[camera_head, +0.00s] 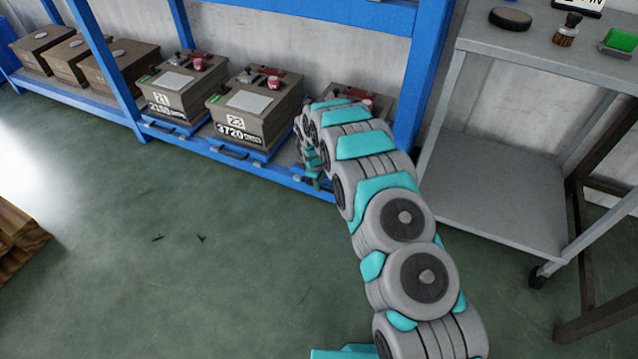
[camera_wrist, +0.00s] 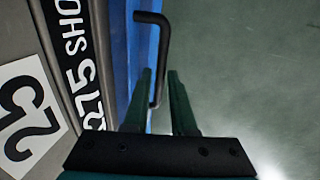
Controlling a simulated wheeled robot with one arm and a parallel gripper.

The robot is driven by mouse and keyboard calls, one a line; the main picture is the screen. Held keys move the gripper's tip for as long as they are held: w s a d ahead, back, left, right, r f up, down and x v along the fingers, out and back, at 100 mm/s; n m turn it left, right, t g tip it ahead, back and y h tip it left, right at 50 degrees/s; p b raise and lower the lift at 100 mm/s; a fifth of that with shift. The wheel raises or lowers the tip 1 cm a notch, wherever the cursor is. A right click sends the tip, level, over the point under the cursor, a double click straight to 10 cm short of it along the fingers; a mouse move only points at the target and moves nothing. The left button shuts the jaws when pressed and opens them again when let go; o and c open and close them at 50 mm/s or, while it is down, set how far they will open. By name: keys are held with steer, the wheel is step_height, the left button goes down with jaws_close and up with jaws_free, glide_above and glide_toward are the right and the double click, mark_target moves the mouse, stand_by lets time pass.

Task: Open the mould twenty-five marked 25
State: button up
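The mould marked 25 (camera_wrist: 30,115) fills the left of the wrist view, with a white 25 label and a black lettered strip. In the head view, the brown block behind my arm (camera_head: 378,100) is mostly hidden and its number does not show. A blue tray edge (camera_wrist: 118,50) runs along the mould's front. A black bent handle (camera_wrist: 162,45) sticks out from it. My gripper (camera_wrist: 160,72) is open, its two teal fingers apart. The handle's near end shows between the fingers; contact cannot be told. In the head view, my gripper (camera_head: 314,172) is at the shelf's front edge.
Moulds marked 21 (camera_head: 180,100) and 23 (camera_head: 250,105) stand to the left on the blue rack's low shelf. A blue upright (camera_head: 420,70) and a grey trolley (camera_head: 500,200) stand to the right.

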jaws_close()
stand_by(1.0)
